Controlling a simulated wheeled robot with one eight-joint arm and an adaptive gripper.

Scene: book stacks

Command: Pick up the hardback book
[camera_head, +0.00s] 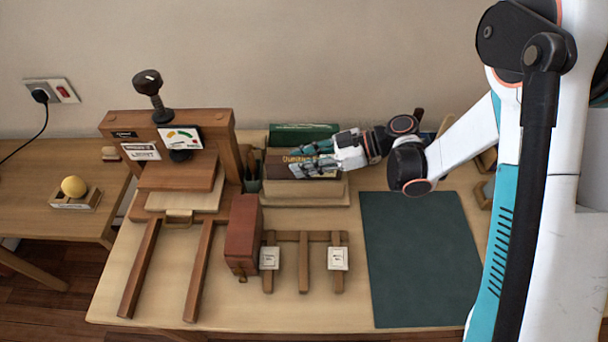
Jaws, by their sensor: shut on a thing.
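My gripper (302,160) reaches in from the right, over the row of books at the back middle of the table. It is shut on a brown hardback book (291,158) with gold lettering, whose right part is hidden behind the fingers. A green book (302,131) stands just behind it. The brown book is upright in the wooden holder (300,193); I cannot tell whether it is lifted. A reddish-brown leather-like block or book (243,238) stands apart at the front left.
A wooden press (172,178) with a black knob stands on the left. A wooden rack (304,262) with two white labels lies in front of the holder. A dark green mat (418,258) lies bare at the right.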

